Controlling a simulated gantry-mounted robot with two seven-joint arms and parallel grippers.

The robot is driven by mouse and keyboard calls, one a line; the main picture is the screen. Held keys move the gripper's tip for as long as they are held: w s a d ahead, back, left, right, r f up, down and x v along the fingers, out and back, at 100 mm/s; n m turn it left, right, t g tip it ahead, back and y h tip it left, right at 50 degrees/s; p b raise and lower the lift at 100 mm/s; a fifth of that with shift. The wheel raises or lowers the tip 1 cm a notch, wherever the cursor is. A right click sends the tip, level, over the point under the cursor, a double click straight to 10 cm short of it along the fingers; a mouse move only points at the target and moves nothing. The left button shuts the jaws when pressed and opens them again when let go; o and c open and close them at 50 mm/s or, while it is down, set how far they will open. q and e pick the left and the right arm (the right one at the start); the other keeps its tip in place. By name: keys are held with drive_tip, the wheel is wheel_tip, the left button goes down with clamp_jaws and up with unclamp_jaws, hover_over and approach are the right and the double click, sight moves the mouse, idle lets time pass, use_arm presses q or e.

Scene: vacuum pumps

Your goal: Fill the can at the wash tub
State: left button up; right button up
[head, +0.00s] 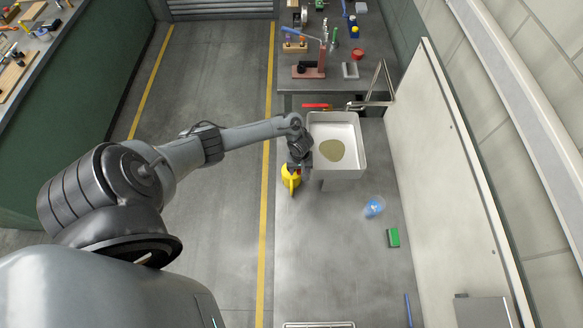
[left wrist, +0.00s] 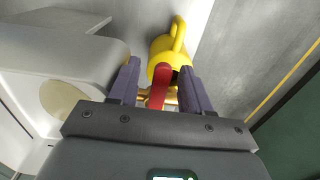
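The yellow can (head: 291,178) stands on the grey counter beside the near left corner of the white wash tub (head: 352,173). A brownish patch (head: 331,150) shows on the tub's floor. My left gripper (head: 298,166) is at the can, just left of the tub. In the left wrist view the can (left wrist: 158,52) lies beyond the fingertips, with a yellow loop. A red part (left wrist: 158,87) stands between the two purple fingers of my left gripper (left wrist: 160,78), with gaps seen on both sides. The tub's rim (left wrist: 100,48) is close to one finger. My right gripper is out of view.
A faucet with a red lever (head: 317,106) is behind the tub. A blue-and-clear cup (head: 374,207) and a green sponge (head: 393,238) lie right of centre on the counter. A pale panel (head: 455,150) bounds the right side. The near counter is mostly clear.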

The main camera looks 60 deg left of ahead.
use_arm(q)
drive_tip(key=shift+r, duration=0.15)
idle(0.4)
drive_tip(key=shift+r, duration=0.85)
drive_tip(key=shift+r, duration=0.1)
drive_tip(key=shift+r, duration=2.85)
